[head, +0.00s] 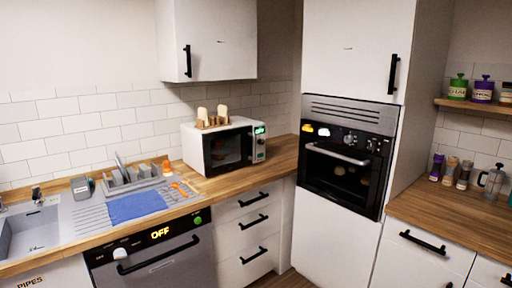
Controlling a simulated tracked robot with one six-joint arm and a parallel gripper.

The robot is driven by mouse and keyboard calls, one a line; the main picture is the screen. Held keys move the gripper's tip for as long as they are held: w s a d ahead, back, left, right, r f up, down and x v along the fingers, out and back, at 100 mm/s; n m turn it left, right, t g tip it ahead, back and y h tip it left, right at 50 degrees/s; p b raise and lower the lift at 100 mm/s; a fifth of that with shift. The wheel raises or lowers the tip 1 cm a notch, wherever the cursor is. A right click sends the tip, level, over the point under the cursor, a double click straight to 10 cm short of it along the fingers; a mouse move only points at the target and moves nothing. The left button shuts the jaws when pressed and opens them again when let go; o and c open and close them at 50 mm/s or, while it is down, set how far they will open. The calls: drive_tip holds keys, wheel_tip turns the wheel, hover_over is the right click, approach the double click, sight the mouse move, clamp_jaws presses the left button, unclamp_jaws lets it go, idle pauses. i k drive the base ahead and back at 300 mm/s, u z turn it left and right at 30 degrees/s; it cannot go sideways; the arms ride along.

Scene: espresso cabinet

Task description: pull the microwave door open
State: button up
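The microwave (192,144) is a white box with a dark glass front. It stands on the wooden counter in the corner, left of the tall oven cabinet. Its door (227,149) looks shut and faces the front right. A control panel (259,144) with a green display and knobs is at the right end of its front. A handle on the door is too small to make out clearly. My gripper and arm do not show in the head view.
Items with pale tops (212,117) stand on the microwave. A dish rack (134,181), blue cloth (137,205) and orange utensil (180,190) lie to its left. A built-in oven (346,160) is to the right. The counter (240,186) before the microwave is clear.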

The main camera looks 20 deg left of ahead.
sight(248, 139)
drive_tip(key=u, duration=0.1)
drive_tip(key=i, duration=2.25)
drive_tip(key=u, duration=0.75)
drive_tip(key=i, duration=0.7)
drive_tip(key=u, duration=1.15)
drive_tip(key=i, duration=0.9)
drive_tip(key=u, duration=0.55)
